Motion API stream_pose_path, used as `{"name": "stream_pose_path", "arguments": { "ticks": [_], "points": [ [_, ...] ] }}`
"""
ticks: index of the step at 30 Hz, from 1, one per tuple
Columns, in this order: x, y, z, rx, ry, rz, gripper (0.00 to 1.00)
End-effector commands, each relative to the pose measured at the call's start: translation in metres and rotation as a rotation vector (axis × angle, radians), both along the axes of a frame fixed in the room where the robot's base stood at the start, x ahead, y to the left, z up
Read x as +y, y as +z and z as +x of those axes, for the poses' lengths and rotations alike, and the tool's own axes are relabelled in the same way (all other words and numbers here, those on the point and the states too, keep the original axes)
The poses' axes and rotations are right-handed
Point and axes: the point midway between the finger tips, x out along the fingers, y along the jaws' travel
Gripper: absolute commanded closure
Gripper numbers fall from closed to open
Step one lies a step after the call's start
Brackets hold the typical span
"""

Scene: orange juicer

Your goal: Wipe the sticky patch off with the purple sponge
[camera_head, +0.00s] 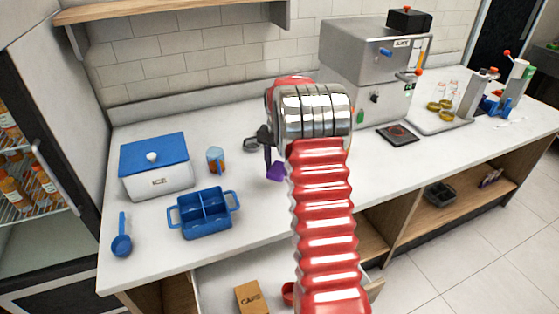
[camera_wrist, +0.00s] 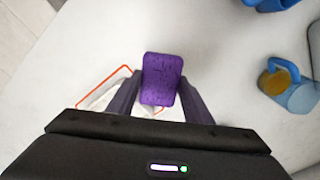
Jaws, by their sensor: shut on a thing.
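The purple sponge (camera_head: 275,172) is held in my gripper (camera_head: 267,153) over the white counter, left of my red arm. In the wrist view, the sponge (camera_wrist: 162,75) stands between the two dark fingers of my gripper (camera_wrist: 160,84), which is shut on it. A whitish patch with an orange-red outline (camera_wrist: 100,92) lies on the counter beside and below the sponge. Fingers and sponge cover part of it, and I cannot tell whether it is the sticky patch. I cannot tell whether the sponge touches the counter. My arm hides counter in the head view.
A jug with orange liquid (camera_head: 216,160), a blue two-part caddy (camera_head: 204,231), an ice box (camera_head: 156,181) and a blue scoop (camera_head: 121,244) stand left of my gripper. The steel juicer (camera_head: 359,67) is at the back, with a dark mat (camera_head: 398,135) in front.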

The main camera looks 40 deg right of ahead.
Motion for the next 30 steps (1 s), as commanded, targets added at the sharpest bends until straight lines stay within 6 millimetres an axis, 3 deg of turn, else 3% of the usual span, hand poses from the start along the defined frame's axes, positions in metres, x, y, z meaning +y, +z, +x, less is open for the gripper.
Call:
{"name": "stream_pose_path", "arguments": {
  "ticks": [9, 30],
  "points": [
    [0.003, 0.024, 0.002, -0.001, 0.005, 0.000, 0.75],
    [0.010, 0.026, 0.003, 0.000, 0.024, 0.000, 0.75]
  ]
}}
